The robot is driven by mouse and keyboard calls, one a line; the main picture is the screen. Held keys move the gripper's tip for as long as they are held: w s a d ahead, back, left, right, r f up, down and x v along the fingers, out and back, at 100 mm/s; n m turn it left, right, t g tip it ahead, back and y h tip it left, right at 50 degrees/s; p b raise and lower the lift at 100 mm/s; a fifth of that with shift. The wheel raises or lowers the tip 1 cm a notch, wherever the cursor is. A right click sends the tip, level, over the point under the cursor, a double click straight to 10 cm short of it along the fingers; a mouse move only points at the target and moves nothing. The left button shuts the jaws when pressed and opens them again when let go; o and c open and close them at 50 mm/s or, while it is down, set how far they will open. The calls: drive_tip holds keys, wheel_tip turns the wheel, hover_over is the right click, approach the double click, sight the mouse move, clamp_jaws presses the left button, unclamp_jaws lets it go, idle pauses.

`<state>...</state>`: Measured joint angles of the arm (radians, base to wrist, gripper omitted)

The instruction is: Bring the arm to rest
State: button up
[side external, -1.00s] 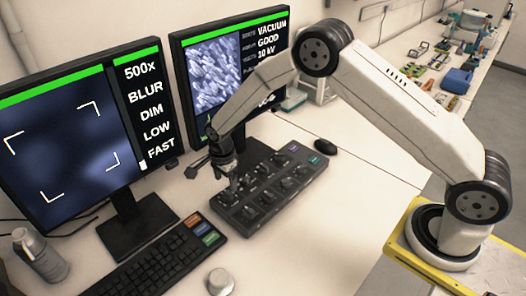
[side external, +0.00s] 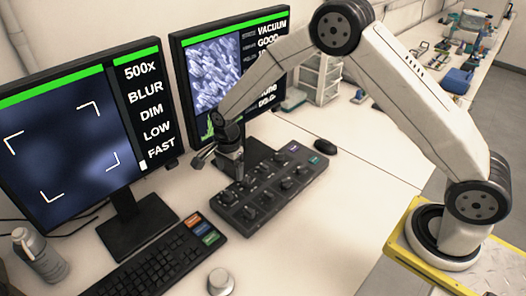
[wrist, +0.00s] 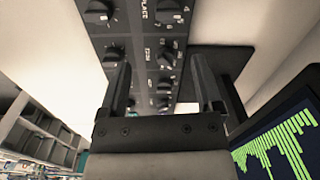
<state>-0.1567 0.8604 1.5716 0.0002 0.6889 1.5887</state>
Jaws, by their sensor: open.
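My gripper (side external: 230,170) hangs above the left part of the dark control panel (side external: 268,192), in front of the right monitor's stand. In the wrist view, my gripper (wrist: 163,90) shows two dark fingers spread apart with nothing between them. The knobs of the control panel (wrist: 139,50) show beyond and between the fingers. The fingertips are hard to make out in the side view against the dark stand and panel.
The left monitor (side external: 80,130) and right monitor (side external: 232,75) stand close behind. A keyboard (side external: 155,260), a round knob (side external: 221,281), a bottle (side external: 40,255) and a mouse (side external: 325,146) lie around. The front right desk is clear.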

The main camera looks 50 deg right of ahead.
drive_tip(key=s+d+r+n, duration=0.2)
drive_tip(key=s+r+n, duration=0.1)
drive_tip(key=s+n, duration=0.2)
drive_tip(key=s+d+r+n+t, duration=0.1)
drive_tip(key=s+d+r+n, duration=0.2)
drive_tip(key=s+n, duration=0.3)
drive_tip(key=s+d+r+n+t, duration=0.1)
drive_tip(key=s+d+r+n, duration=0.2)
drive_tip(key=s, duration=0.8)
drive_tip(key=shift+r+n, duration=0.85)
drive_tip(key=shift+n, duration=0.35)
drive_tip(key=shift+w, duration=0.1)
